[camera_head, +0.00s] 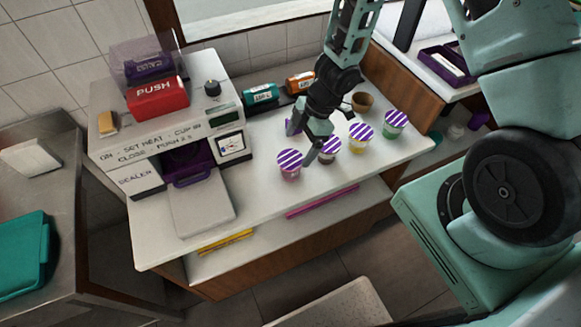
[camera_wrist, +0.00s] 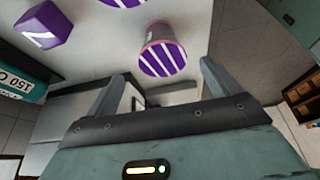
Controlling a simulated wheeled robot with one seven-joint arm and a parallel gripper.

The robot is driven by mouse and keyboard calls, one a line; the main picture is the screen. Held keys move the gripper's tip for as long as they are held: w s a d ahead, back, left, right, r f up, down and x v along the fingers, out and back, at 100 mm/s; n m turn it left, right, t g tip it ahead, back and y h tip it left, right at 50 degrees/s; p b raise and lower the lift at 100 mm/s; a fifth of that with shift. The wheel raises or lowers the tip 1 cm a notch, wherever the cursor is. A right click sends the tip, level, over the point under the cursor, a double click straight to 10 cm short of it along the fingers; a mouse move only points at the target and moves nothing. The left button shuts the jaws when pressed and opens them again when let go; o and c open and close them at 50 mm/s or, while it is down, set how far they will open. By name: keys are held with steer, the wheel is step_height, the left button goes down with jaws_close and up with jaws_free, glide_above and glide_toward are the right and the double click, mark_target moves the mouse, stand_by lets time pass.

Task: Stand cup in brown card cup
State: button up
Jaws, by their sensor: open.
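Several cups with purple-and-white striped lids stand in a slanting row on the white counter: a pink one (camera_head: 290,165) at the left, one beside it (camera_head: 329,151) partly behind my gripper, a yellow one (camera_head: 361,137), and a green one (camera_head: 395,125) at the right. A small brown cup (camera_head: 363,102), seemingly the brown card cup, stands behind the row. My gripper (camera_head: 303,143) is open and empty above the left end of the row. In the wrist view, a pink striped-lid cup (camera_wrist: 160,48) shows beyond and between the open fingertips (camera_wrist: 161,82), apart from them.
A sealer machine (camera_head: 165,130) with a red PUSH block and extended plate (camera_head: 200,197) stands left. Teal (camera_head: 261,95) and orange (camera_head: 299,82) containers lie at the back. A purple block (camera_wrist: 43,25) shows in the wrist view. The counter's front strip is mostly clear.

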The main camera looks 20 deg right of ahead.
mark_target(291, 159)
steer(key=b+x, duration=0.2)
steer(key=x, duration=0.4)
steer(key=shift+s+a+f, duration=0.1)
steer(key=shift+a+f, duration=0.1)
steer(key=shift+a, duration=0.05)
steer(key=c, duration=1.2)
steer(key=shift+r, duration=0.1)
